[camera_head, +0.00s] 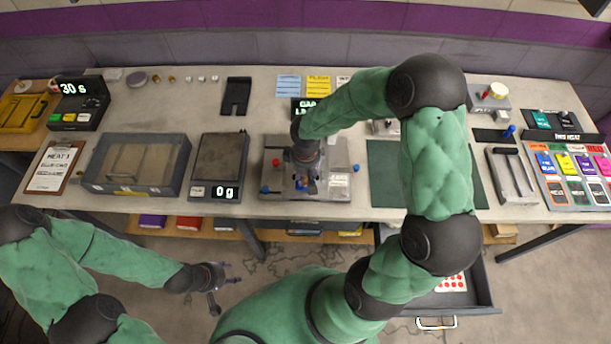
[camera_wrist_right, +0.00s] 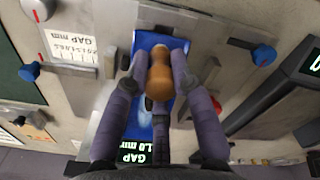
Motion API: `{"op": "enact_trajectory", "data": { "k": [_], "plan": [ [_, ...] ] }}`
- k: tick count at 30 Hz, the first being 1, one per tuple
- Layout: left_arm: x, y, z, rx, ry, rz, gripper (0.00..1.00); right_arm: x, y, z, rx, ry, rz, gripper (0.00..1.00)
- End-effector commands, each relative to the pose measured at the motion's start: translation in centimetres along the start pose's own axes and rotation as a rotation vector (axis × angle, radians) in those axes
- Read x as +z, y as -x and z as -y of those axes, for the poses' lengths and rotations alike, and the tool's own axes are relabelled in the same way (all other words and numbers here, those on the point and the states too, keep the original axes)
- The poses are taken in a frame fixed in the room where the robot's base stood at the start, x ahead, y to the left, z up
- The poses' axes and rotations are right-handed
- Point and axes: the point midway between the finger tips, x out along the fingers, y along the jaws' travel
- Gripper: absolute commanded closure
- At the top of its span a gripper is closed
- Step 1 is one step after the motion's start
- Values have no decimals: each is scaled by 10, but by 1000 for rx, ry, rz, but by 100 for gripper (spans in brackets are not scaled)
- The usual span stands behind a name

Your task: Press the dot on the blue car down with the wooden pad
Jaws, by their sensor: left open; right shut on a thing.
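My right gripper (camera_head: 304,182) points down over the metal gap fixture (camera_head: 335,187) at the middle of the table. In the right wrist view its fingers (camera_wrist_right: 160,85) are shut on the brown wooden pad (camera_wrist_right: 159,72), of which the rounded top shows. The blue car (camera_wrist_right: 150,42) lies in the fixture beneath the pad; in the head view only a bit of blue (camera_head: 311,184) shows beside the gripper. The dot and the pad's underside are hidden, so I cannot tell whether the pad touches the car. My left gripper (camera_head: 228,281) is open and empty, in front of the table.
Blue-knobbed clamps (camera_wrist_right: 263,55) stand on the fixture beside the car. A scale (camera_head: 218,160) reading 0 g and a clear-lidded box (camera_head: 137,163) stand left of it. A green mat (camera_head: 385,175) lies to the right, partly under my arm. An open drawer (camera_head: 470,290) juts out at lower right.

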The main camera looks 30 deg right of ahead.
Motion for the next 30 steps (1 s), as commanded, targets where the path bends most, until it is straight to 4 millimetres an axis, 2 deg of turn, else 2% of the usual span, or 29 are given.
{"op": "enact_trajectory", "data": {
  "k": [14, 30],
  "plan": [
    [0, 2, -1, 0, 0, 0, 51, 1, 1, 0, -1, 1, 2, 100],
    [1, 27, -10, 0, 0, 0, 51, 0, 38, 0, 0, 1, 0, 100]
  ]
}}
